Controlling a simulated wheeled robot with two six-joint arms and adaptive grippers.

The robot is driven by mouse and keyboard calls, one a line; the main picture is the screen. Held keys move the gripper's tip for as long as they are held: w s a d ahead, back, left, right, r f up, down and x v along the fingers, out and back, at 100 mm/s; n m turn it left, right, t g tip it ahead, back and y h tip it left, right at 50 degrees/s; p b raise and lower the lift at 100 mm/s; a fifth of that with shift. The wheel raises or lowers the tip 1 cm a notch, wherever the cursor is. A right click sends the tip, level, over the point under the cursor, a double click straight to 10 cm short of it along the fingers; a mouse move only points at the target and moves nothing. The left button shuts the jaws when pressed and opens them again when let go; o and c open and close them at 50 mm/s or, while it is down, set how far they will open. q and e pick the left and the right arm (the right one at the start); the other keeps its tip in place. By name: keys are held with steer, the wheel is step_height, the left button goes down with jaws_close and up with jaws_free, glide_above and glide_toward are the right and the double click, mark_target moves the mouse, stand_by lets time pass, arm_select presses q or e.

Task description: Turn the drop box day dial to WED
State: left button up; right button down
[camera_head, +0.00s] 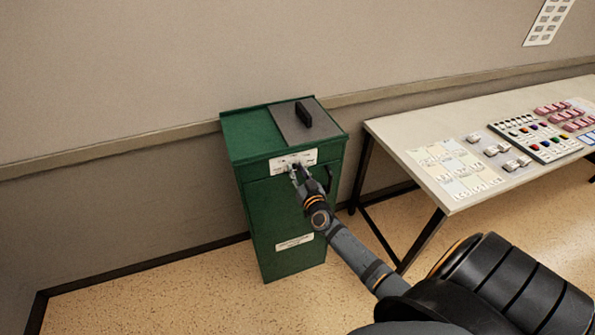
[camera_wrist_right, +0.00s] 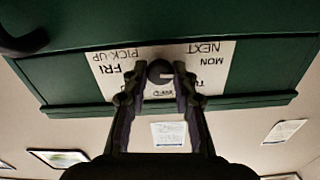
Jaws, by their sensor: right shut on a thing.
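The green drop box (camera_head: 262,215) stands against the wall, with a white label plate (camera_head: 308,157) on its upper front. In the right wrist view the plate (camera_wrist_right: 105,68) appears upside down, with FRI, PICK-UP, MON and NEXT readable and other day words partly hidden. The dark round day dial (camera_wrist_right: 159,68) sits at the plate's middle. A pale mark on it points roughly to the picture's right. My right gripper (camera_head: 296,171) is at the plate, its fingers shut on the dial from both sides, as the wrist view (camera_wrist_right: 160,82) shows. My left gripper is not in view.
A black handle (camera_head: 328,180) is on the box's front, right of my gripper. A dark slot piece (camera_head: 304,115) stands on the lid. A table (camera_head: 468,202) with cards, trays and coloured items stands to the right. Floor left of the box is clear.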

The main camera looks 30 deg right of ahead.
steer(key=m, duration=0.8)
steer(key=shift+d, duration=0.1)
steer(key=m, duration=0.4)
steer(key=shift+f, duration=0.15)
steer(key=shift+m, duration=2.5)
steer(key=c, duration=1.1)
jaws_free()
steer(key=shift+o, duration=0.2)
steer(key=shift+s, duration=0.1)
steer(key=v, duration=1.2)
